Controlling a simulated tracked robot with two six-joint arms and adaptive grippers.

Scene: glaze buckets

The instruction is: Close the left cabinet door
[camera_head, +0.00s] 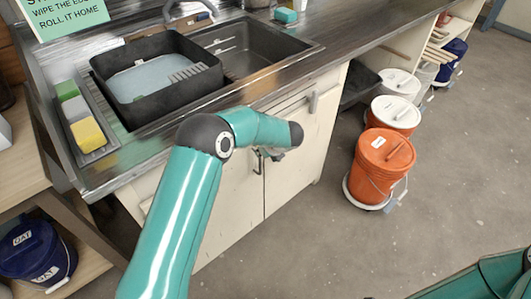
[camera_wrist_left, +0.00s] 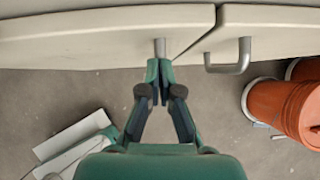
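The left cabinet door (camera_head: 230,205) under the sink stands closed or nearly so, with its edge close beside the right door (camera_head: 295,180). The wrist view shows the left door (camera_wrist_left: 80,40) with a narrow dark slit between it and the right door (camera_wrist_left: 270,30). My left gripper (camera_wrist_left: 158,68) has its fingertips drawn together around the left door's metal handle (camera_wrist_left: 160,46). In the head view my left forearm hides most of that gripper. The right door's bent handle (camera_wrist_left: 232,60) is just right of the slit. My right gripper is not in view.
A black basin (camera_head: 150,105) stands on the sink counter, with sponges (camera_head: 87,132) at its left. An orange bucket (camera_head: 383,155) and white-lidded buckets (camera_head: 396,112) stand on the floor right of the cabinet. A blue bucket (camera_head: 35,250) is at lower left.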

